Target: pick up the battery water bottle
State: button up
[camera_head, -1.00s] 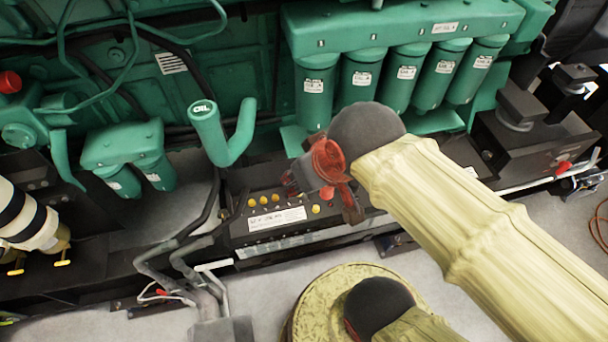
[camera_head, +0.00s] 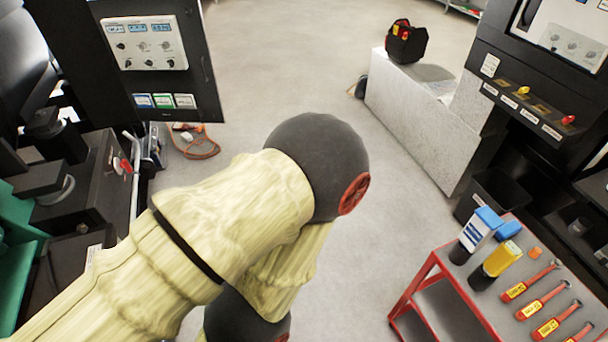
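Two bottle-like containers stand upright at the back left of a red-framed cart (camera_head: 428,262), at the lower right of the head view. One is a white and blue bottle (camera_head: 478,230) with a dark lower part. My arm, in a pale yellow sleeve, fills the lower left and middle, clear of the cart. My gripper does not show.
Several red-handled tools (camera_head: 543,300) lie on the cart top. A black control cabinet (camera_head: 545,125) stands behind it. A pale block (camera_head: 420,125) carries a black tool bag (camera_head: 406,42). Dark machinery and a control panel (camera_head: 150,45) are at left. The middle floor is clear.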

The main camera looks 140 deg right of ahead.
aim_at(484, 222)
jog(key=u, duration=5.5)
jog(key=i+l+z, duration=0.3)
jog(key=i+l, duration=0.05)
